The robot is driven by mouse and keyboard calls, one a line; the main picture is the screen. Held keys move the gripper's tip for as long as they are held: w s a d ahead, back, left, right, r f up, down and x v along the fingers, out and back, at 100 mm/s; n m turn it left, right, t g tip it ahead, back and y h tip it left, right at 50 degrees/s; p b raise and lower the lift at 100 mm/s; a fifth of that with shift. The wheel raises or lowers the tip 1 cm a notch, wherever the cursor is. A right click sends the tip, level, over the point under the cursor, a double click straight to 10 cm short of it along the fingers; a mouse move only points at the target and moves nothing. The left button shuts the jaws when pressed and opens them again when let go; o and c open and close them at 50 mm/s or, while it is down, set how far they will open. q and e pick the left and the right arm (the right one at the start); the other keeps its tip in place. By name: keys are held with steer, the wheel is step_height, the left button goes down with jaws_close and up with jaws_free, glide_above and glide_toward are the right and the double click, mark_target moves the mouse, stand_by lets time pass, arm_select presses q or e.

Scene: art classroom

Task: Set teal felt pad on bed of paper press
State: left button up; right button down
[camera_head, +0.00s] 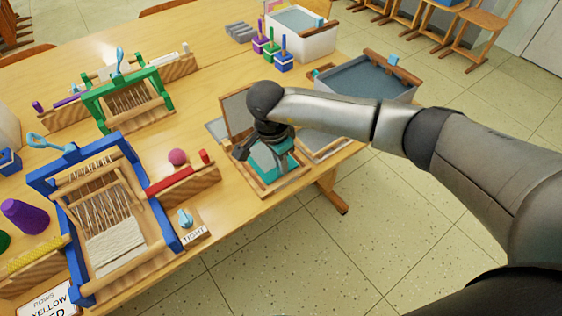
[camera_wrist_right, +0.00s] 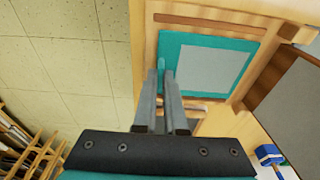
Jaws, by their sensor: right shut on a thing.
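The teal felt pad (camera_head: 264,158) shows under my right gripper (camera_head: 270,138) in the head view, within a wooden frame, the bed of the paper press (camera_head: 262,189). In the right wrist view the teal pad (camera_wrist_right: 236,45) lies flat or nearly so over the wooden bed (camera_wrist_right: 148,60), with a pale grey rectangle on its middle. My right gripper (camera_wrist_right: 167,84) is shut on a small teal tab at the pad's near-left edge. I cannot tell whether the pad touches the bed. My left gripper is not in view.
A grey panel in a wooden frame (camera_head: 237,111) stands tilted behind the press. Another frame (camera_head: 325,147) lies to its right. A grey tub (camera_head: 350,80) stands behind. Blue (camera_head: 70,172) and green (camera_head: 88,100) looms are at left. The table's front edge is close.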

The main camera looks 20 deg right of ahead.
stand_by(0.4)
steer(key=c, duration=0.9)
jaws_free()
step_height(320, 180, up, 15)
steer(key=a+p, duration=0.2)
steer(key=shift+s, duration=0.4)
steer(key=shift+a, duration=0.1)
